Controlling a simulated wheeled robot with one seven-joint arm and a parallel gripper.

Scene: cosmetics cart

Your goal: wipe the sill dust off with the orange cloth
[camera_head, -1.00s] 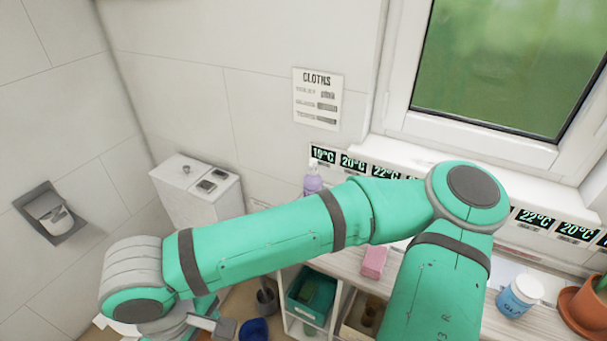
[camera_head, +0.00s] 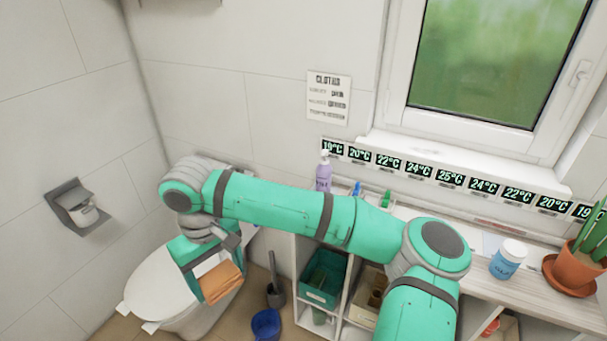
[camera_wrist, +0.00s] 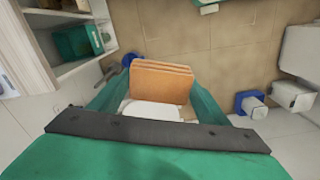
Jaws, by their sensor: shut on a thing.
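The orange cloth (camera_head: 222,282) is a folded block held in my gripper (camera_head: 208,268), low at the left in the head view, in front of the toilet. In the wrist view the cloth (camera_wrist: 160,82) sits between the two green fingers of my gripper (camera_wrist: 158,100), which is shut on it. The white window sill (camera_head: 455,163) runs under the window at the upper right, well apart from the cloth. I cannot make out dust on it at this size.
A strip of temperature displays (camera_head: 450,179) runs below the sill. A purple pump bottle (camera_head: 323,175), a blue-and-white jar (camera_head: 508,260) and a potted plant (camera_head: 573,272) stand on the counter. A blue bin (camera_head: 266,324) and toilet brush (camera_head: 275,292) stand on the floor beside the toilet (camera_head: 160,290).

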